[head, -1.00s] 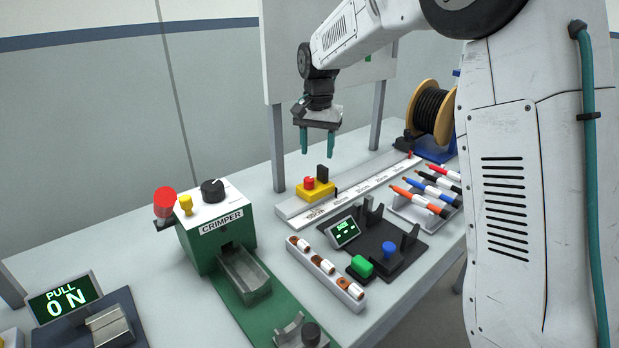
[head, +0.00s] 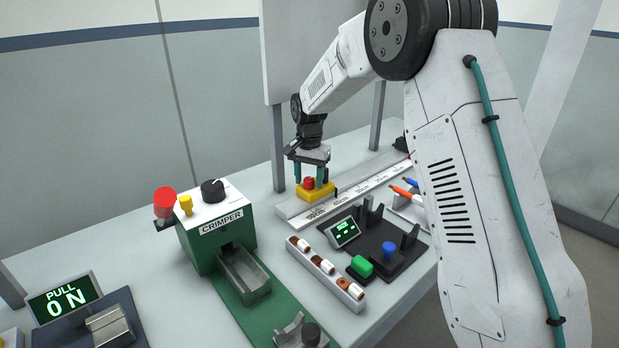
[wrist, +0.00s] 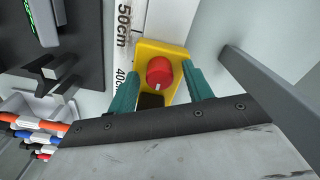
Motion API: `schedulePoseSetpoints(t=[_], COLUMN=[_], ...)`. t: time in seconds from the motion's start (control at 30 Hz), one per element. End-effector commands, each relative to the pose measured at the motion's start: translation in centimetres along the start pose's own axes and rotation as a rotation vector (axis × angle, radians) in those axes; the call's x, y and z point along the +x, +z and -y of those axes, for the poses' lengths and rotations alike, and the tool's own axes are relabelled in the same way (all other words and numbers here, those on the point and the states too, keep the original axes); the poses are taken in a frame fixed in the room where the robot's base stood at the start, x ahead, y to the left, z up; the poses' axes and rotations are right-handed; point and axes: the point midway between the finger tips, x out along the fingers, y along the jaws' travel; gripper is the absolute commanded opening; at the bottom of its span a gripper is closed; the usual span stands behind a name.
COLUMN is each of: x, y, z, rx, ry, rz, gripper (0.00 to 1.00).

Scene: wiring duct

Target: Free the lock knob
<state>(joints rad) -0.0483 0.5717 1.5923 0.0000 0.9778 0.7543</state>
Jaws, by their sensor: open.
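The red lock knob (head: 309,183) sits on top of a yellow block (head: 317,195) on the grey measuring rail. In the wrist view the knob (wrist: 159,72) is round with a small white mark on its rim, and the yellow block (wrist: 150,47) shows around it. A dark post (wrist: 151,100) stands on the block just behind the knob, on the side toward my gripper body. My gripper (head: 309,180) is low over the block. In the wrist view its two teal fingers (wrist: 158,68) are open, one on each side of the knob, with visible gaps.
The rail (head: 360,182) carries printed centimetre marks. A green crimper (head: 215,225) stands to the left. A dark fixture plate (head: 385,235) and a white tray of connectors (head: 325,270) are in front. A grey post (wrist: 265,85) stands close to the right finger.

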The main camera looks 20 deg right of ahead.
Motion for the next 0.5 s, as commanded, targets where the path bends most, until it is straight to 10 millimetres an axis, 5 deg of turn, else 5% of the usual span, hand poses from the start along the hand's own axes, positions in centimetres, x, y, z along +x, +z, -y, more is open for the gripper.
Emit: schedulePoseSetpoints(t=[0.2, 0.37, 0.5], x=[0.02, 0.0, -0.01], y=[0.02, 0.03, 0.03], z=[0.02, 0.03, 0.05], rx=[-0.001, -0.001, -0.002], ry=[0.0, 0.0, 0.0], rz=[0.0, 0.0, 0.0], gripper=[0.48, 0.06, 0.06])
